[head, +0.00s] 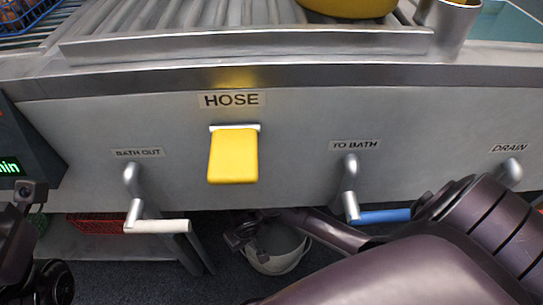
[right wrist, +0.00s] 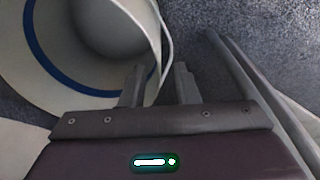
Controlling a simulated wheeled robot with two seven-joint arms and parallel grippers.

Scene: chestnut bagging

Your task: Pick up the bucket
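The bucket (head: 278,264) is pale, and it is on the dark floor under the steel bench in the head view. My right arm reaches down to it and partly covers it. In the right wrist view the bucket (right wrist: 95,12) fills the upper left, with a blue band. My right gripper (right wrist: 160,72) has its two fingers apart at the bucket's edge. Part of the rim or a thin handle shows between them; I cannot tell whether either finger touches it. Dark parts of my left arm show at the left edge of the head view, but its fingertips do not.
The steel bench front (head: 300,130) overhangs the bucket. It carries a yellow hose flap (head: 233,157), a white-gripped lever (head: 158,226) and a blue-gripped lever (head: 385,216). A low shelf with a red crate (head: 97,224) stands left of the bucket. A metal bar (right wrist: 250,85) runs to its right.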

